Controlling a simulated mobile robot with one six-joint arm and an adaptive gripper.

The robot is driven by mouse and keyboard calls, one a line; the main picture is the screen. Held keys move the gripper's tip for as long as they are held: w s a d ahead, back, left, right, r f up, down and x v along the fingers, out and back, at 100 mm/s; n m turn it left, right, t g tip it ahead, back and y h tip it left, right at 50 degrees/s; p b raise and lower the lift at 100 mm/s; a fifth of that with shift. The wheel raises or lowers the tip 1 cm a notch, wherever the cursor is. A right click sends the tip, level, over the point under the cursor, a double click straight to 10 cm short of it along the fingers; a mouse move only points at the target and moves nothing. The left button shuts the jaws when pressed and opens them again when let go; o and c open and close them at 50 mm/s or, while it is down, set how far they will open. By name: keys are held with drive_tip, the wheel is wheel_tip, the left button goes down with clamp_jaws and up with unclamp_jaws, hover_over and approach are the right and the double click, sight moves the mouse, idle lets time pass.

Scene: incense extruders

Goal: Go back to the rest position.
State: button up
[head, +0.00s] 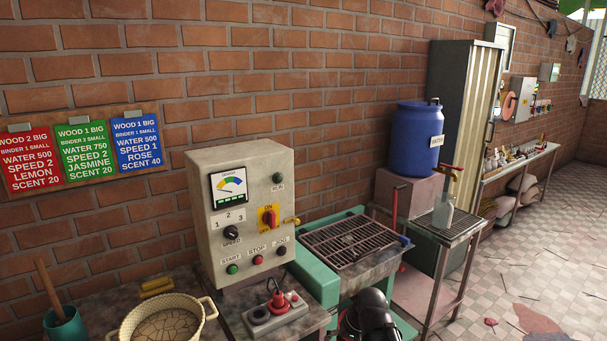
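A black, rounded part of my arm, which looks like my gripper (368,318), shows at the bottom edge, right of centre. It is in front of the green-framed machine with the dark grate (352,240). Its fingertips cannot be made out, so I cannot tell whether it is open or shut, or whether it holds anything. No object is seen in it.
A control box (240,215) with dial, knobs and buttons stands by the brick wall. A woven basket (165,318) and a teal cup (64,325) are at lower left. A blue barrel (418,135) and a bottle (443,212) on a metal stand are right.

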drive_tip(key=s+d+f+g+h, duration=0.1)
drive_tip(key=s+d+g+h, duration=0.1)
drive_tip(key=s+d, duration=0.5)
drive_tip(key=shift+h, duration=0.6)
